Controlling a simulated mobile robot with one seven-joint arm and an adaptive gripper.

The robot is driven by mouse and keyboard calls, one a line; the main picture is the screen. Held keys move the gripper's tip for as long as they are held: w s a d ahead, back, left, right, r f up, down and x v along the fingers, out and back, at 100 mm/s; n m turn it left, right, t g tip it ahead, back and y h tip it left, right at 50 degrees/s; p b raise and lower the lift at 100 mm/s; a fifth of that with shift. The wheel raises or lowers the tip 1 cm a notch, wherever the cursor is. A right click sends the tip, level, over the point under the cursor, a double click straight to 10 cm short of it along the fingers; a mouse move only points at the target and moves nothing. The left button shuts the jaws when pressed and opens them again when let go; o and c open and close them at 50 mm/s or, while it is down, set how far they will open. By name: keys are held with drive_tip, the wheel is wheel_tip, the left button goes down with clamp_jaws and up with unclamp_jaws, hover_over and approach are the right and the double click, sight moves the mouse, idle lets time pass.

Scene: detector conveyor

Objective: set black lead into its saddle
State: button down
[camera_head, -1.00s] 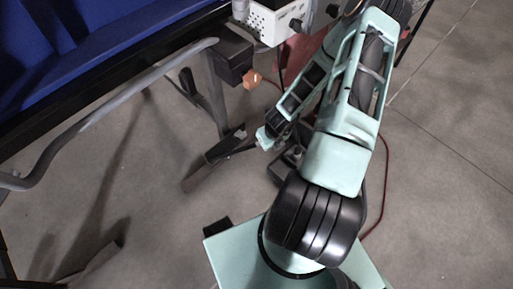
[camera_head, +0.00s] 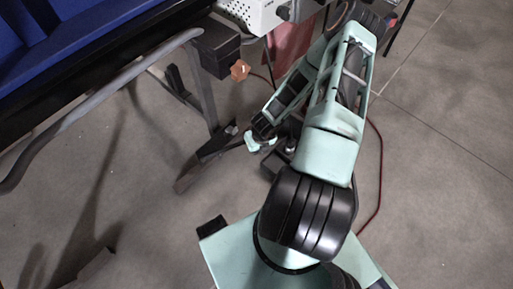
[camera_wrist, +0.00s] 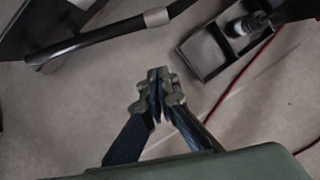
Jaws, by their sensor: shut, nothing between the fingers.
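My gripper (camera_wrist: 158,92) is shut and empty in the wrist view, its fingertips together above the floor. In the head view my wrist end (camera_head: 260,138) hangs low beside the conveyor stand, and the fingers are too small to make out. I cannot pick out the black lead or its saddle with certainty. A black bar (camera_wrist: 95,40) with a grey collar crosses the upper left of the wrist view, apart from my fingers.
A black open tray (camera_wrist: 205,55) with a dark cylinder lies at the upper right. A red cable (camera_head: 379,165) runs over the floor. The blue conveyor (camera_head: 60,50) with its grey rail (camera_head: 100,98), an orange knob (camera_head: 239,70) and a white box (camera_head: 258,14) stand upper left.

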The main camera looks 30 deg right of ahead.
sight(233, 146)
drive_tip(key=shift+w+d+f+b, duration=0.1)
drive_tip(key=shift+w+f+b, duration=0.35)
drive_tip(key=shift+w, duration=0.4)
drive_tip(key=shift+w+f+b, duration=0.25)
drive_tip(key=shift+w+f, duration=0.35)
drive_tip(key=shift+w, duration=0.2)
drive_tip(key=shift+w+d+f+b, duration=0.1)
drive_tip(key=shift+w+f+b, duration=0.35)
drive_tip(key=shift+w, duration=0.4)
drive_tip(key=shift+f, duration=0.15)
